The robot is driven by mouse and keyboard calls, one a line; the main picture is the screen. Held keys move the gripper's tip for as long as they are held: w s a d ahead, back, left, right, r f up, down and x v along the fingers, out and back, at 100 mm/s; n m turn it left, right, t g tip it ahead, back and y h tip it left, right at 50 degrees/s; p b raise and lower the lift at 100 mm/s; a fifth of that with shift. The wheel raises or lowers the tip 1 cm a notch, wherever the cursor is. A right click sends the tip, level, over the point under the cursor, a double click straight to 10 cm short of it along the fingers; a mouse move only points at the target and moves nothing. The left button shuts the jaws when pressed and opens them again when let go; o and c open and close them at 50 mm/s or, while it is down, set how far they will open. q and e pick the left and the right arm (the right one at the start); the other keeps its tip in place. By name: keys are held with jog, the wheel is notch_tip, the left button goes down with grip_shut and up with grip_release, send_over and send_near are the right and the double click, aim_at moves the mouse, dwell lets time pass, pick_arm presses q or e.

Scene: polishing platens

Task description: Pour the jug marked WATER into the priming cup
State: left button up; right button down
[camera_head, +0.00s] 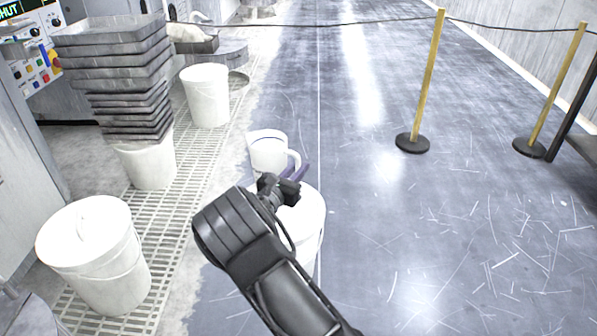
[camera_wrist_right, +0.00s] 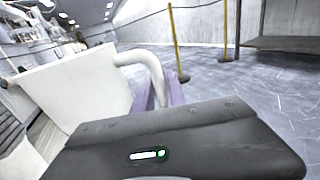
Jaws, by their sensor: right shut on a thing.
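A white jug (camera_head: 268,155) with a side handle is at the centre of the head view, beyond my right gripper. My right gripper (camera_head: 296,174), with purple fingers, is shut on the jug's handle. In the right wrist view the jug (camera_wrist_right: 75,95) fills the left side, its handle (camera_wrist_right: 138,58) curving down to the purple fingers (camera_wrist_right: 158,97). The jug looks near upright in the head view. No WATER marking shows on the sides I see, and its contents are hidden. I cannot pick out the priming cup. My left gripper is out of view.
A white round container (camera_head: 312,215) stands below my right gripper, partly covered by my arm. A lidded white bucket (camera_head: 105,255), stacked grey trays (camera_head: 120,75) and another white bucket (camera_head: 206,95) stand left. Yellow rope posts (camera_head: 430,80) stand right. Open floor lies between.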

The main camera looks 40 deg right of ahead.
jog(key=s+a+r+n+t+y, duration=0.2)
jog(key=a+r+n+t+y, duration=0.1)
jog(key=a, duration=0.6)
jog(key=s+a+r+n+t+y, duration=0.1)
jog(key=a+r+n+t+y, duration=0.2)
jog(key=a, duration=0.6)
jog(key=s+a+r+n+t+y, duration=0.2)
jog(key=a+r+n+t+y, duration=0.1)
jog(key=a, duration=0.5)
jog(key=shift+s+a+r+y, duration=0.4)
jog(key=shift+r+y, duration=0.45)
jog(key=shift+y, duration=0.15)
jog(key=shift+w+d, duration=0.1)
